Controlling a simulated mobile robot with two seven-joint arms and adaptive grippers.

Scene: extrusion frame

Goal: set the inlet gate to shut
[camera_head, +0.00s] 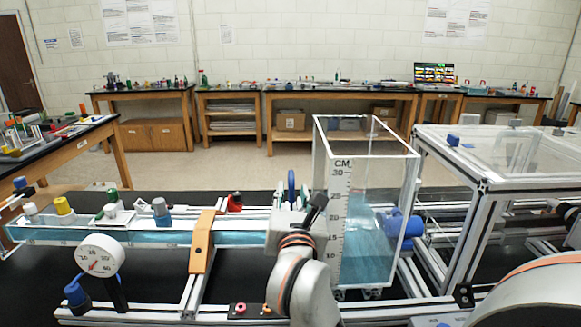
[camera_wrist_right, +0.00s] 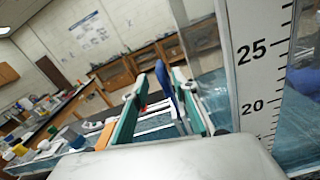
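A blue upright handle, which I take to be the inlet gate's (camera_head: 291,182), stands at the right end of the water channel (camera_head: 150,237), just left of the clear tank. My right gripper (camera_head: 292,198) is at this handle, with one finger on each side. In the right wrist view the blue handle (camera_wrist_right: 165,82) rises between the teal fingers of the gripper (camera_wrist_right: 160,90). A gap shows on the left finger's side; the right finger is close to the handle, and contact cannot be told. The handle's lower part is hidden. My left gripper is not in view.
The clear tank (camera_head: 340,230) with a CM scale and blue water stands right beside my right gripper. An orange-tan bracket (camera_head: 202,240) spans the channel, with a round gauge (camera_head: 100,255) further left. A clear-topped aluminium frame (camera_head: 485,185) stands at right.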

